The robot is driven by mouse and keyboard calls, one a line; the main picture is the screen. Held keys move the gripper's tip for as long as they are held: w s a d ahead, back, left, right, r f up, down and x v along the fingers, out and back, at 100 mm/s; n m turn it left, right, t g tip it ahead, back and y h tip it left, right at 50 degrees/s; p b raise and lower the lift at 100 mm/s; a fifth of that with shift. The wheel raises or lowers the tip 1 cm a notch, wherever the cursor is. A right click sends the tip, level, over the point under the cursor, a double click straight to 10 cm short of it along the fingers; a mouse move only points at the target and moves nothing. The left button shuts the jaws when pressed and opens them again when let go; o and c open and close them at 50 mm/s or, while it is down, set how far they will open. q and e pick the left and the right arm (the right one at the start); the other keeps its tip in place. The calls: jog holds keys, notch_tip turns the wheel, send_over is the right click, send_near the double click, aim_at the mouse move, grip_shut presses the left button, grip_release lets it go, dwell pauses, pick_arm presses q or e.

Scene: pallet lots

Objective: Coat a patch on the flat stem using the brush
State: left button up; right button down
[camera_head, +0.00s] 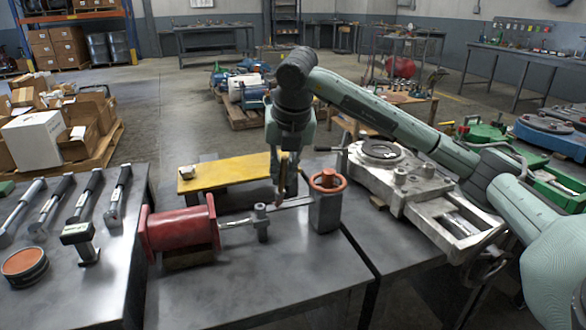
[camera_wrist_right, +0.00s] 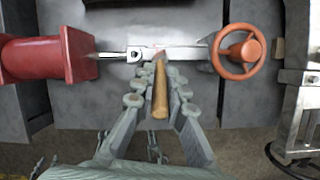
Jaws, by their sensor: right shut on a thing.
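The flat stem (camera_head: 296,202) is a narrow grey bar running from the clevis by the red cylinder (camera_head: 180,230) to the grey block under the orange handwheel (camera_head: 328,180). It also shows in the right wrist view (camera_wrist_right: 190,53). My right gripper (camera_head: 284,188) points down over the stem and is shut on the brush (camera_wrist_right: 161,92), which has a wooden handle. The brush's lower end is at or just above the stem; I cannot tell if it touches. No coated patch is clearly visible on the stem. My left gripper is not in view.
A tin with orange-brown contents (camera_head: 24,263) and several handled tools lie on the left table. A yellow plate (camera_head: 223,173) lies behind the stem. A grey machine vise (camera_head: 400,175) stands at the right. The front of the middle table is clear.

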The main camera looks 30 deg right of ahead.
jog(key=shift+w+a, duration=0.1)
jog(key=shift+a, duration=0.15)
jog(key=shift+f, duration=0.15)
jog(key=s+d+b, duration=0.1)
jog(key=d+b, duration=0.1)
jog(key=d, duration=0.4)
jog(key=shift+s+d, duration=0.15)
jog(key=shift+s, duration=0.15)
jog(key=shift+r, duration=0.2)
jog(key=shift+r+p, duration=2.3)
jog(key=shift+r, duration=0.6)
jog(key=shift+r, duration=0.1)
